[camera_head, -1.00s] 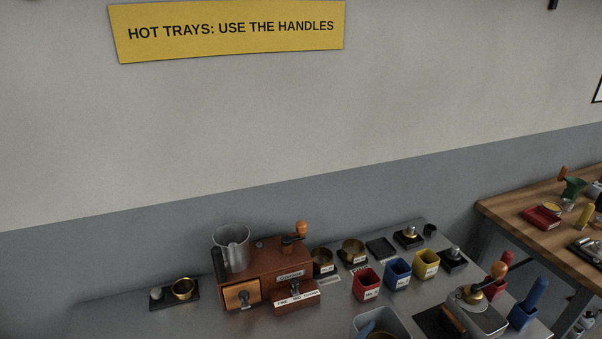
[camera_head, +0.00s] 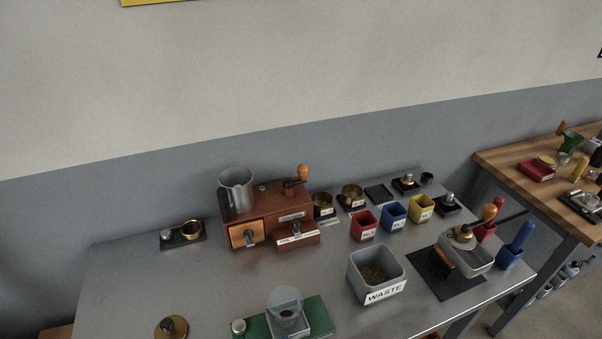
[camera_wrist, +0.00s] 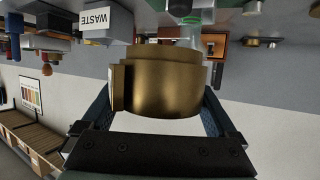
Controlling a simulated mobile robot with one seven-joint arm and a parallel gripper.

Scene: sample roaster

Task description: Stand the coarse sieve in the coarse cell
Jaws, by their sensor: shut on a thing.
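In the wrist view a brass cup-shaped sieve (camera_wrist: 165,85) sits between the two blue fingers of my gripper (camera_wrist: 157,112), which is shut on it. No readable label shows on it. My gripper is not in the head view. There, two brass sieves, the left one (camera_head: 323,201) and the right one (camera_head: 353,192), stand in black holders beside the wooden grinder. The small labels are too blurred to tell which cell is the coarse one.
The grinder (camera_head: 265,210) stands left of the holders. Red (camera_head: 363,226), blue (camera_head: 394,216) and yellow (camera_head: 421,209) cups stand in front of them. A grey WASTE bin (camera_head: 375,268) is nearer. The metal table (camera_head: 135,275) has free room at front left.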

